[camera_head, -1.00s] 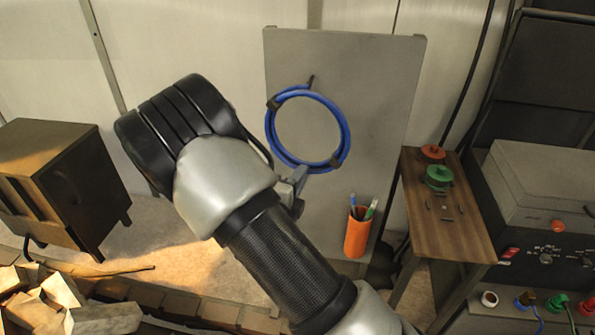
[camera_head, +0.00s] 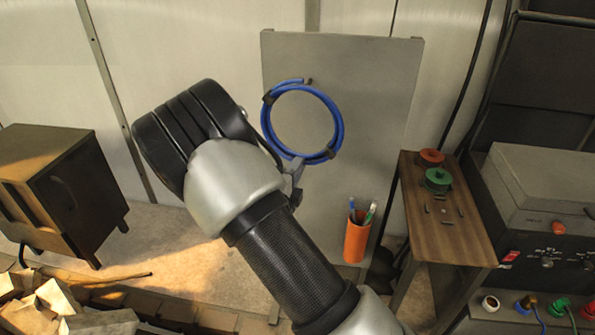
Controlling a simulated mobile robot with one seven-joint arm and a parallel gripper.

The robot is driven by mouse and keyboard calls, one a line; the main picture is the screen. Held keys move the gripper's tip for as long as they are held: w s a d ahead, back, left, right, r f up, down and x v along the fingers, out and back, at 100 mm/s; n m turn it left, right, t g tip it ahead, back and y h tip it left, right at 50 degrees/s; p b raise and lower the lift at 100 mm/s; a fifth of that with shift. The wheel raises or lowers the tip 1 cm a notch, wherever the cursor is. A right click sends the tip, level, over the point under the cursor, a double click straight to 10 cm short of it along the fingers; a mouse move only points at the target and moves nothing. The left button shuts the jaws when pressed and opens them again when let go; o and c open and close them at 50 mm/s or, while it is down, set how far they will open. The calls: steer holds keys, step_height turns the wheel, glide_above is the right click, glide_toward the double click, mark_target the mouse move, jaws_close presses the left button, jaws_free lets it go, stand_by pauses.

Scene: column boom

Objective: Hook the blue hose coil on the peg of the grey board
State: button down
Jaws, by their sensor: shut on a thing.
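The blue hose coil (camera_head: 340,125) is a round ring with dark ties, held upright in front of the grey board (camera_head: 375,100). My gripper (camera_head: 296,165) is shut on the lower edge of the coil, partly hidden behind my wrist. The dark peg (camera_head: 309,81) shows at the top edge of the coil, right of the hose's loose end. Most of the peg is hidden, and I cannot tell whether the coil is in front of it, touching it or around it.
An orange cup (camera_head: 356,240) with pens is on the board's lower right. A wooden bench (camera_head: 445,225) with a red reel (camera_head: 430,157) and a green reel (camera_head: 437,180) stands to the right. A dark stove (camera_head: 55,190) and firewood (camera_head: 60,297) are at the left.

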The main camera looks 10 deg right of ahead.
steer(key=w+d+f+b, duration=0.1)
steer(key=w+b, duration=0.1)
steer(key=w, duration=0.3)
steer(key=w+d+f+b, duration=0.2)
steer(key=w+b, duration=0.1)
steer(key=w, duration=0.2)
steer(key=shift+w+d+b, duration=0.25)
steer(key=shift+w+b, duration=0.05)
steer(key=shift+w, duration=0.05)
stand_by(1.1)
steer(key=shift+f, duration=0.15)
stand_by(0.5)
steer(key=c, duration=1.6)
jaws_free()
steer(key=shift+c, duration=0.2)
steer(key=shift+f, duration=0.15)
steer(key=shift+s, duration=0.15)
